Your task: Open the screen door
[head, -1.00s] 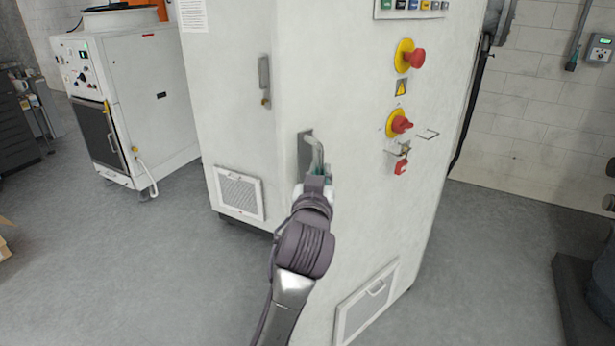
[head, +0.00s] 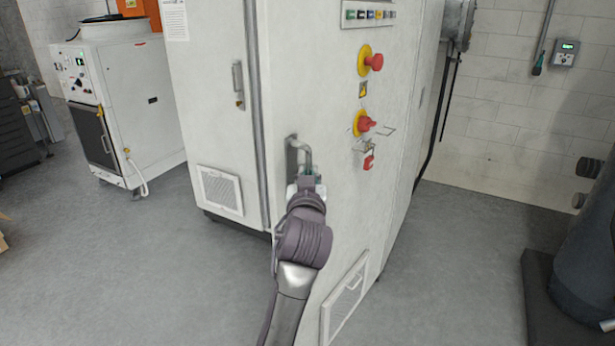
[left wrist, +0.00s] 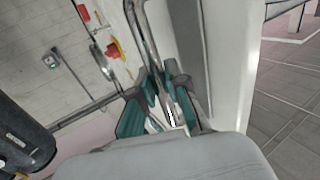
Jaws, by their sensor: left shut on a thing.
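The white door panel (head: 310,80) of the tall cabinet fills the middle of the head view and carries the controls. It stands slightly ajar, with a dark strip along its left edge. Its grey metal handle (head: 303,150) is near that edge. My left gripper (head: 309,174) is shut on the handle's lower part. In the left wrist view, the handle bar (left wrist: 153,40) runs down between the teal-padded fingers of my left gripper (left wrist: 165,90). The inside of the cabinet is hidden. My right gripper is not in view.
The door bears a red-and-yellow emergency button (head: 372,62), a red rotary switch (head: 365,124) and a red padlock (head: 369,162). A smaller white machine (head: 150,120) stands at the left. A dark cylindrical unit (head: 590,250) stands at the right. Grey floor around the cabinet is clear.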

